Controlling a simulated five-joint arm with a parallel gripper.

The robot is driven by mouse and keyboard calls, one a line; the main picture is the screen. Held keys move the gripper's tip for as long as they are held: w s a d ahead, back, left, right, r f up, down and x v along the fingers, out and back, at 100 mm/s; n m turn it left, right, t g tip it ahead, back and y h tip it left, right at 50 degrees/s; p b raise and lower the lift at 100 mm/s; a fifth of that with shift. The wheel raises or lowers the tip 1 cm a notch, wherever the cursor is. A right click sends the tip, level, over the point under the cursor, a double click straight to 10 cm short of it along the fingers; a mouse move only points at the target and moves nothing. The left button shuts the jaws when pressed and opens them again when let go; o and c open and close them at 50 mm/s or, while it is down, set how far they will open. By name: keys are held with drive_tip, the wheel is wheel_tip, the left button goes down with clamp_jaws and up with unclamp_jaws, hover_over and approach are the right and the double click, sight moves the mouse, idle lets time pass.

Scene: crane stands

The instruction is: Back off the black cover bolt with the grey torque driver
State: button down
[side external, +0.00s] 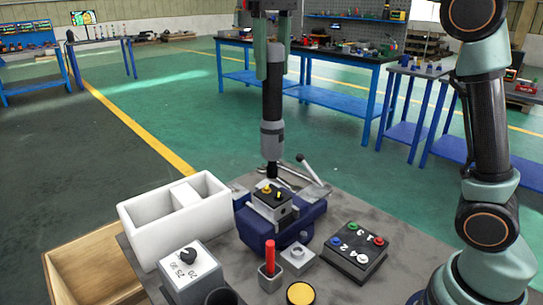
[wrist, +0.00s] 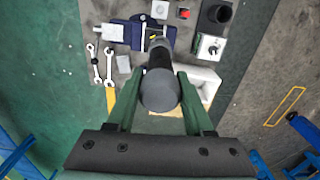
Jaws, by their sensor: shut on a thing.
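The torque driver (side external: 273,103), with a black shaft and a grey lower collar, hangs upright in the side view. My gripper (side external: 275,62) is shut on its upper end. In the wrist view the driver's round grey end (wrist: 160,92) sits between my gripper's green fingers (wrist: 160,98). The driver's dark tip is just above or at the back of a small grey block with a dark top (side external: 272,196), held in a blue vise (side external: 251,225). Yellow-orange pieces show on that block. I cannot clearly make out the black cover bolt, nor whether the tip touches anything.
A white two-part bin (side external: 150,232) stands left of the vise. A dial box (side external: 187,283), a holder with a red stick (side external: 270,256) and a button box (side external: 352,258) stand in front and right. Wrenches (wrist: 96,62) lie beside the vise in the wrist view.

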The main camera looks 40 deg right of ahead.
sight(280, 95)
drive_tip(key=shift+d+r, duration=0.25)
drive_tip(key=shift+d, duration=0.3)
drive_tip(key=shift+d+r, duration=0.25)
drive_tip(key=shift+d, duration=0.25)
drive_tip(key=shift+f, duration=0.1)
drive_tip(key=shift+f, duration=3.85)
idle(0.5)
drive_tip(key=shift+r, duration=0.15)
idle(0.9)
drive_tip(key=shift+r, duration=2.6)
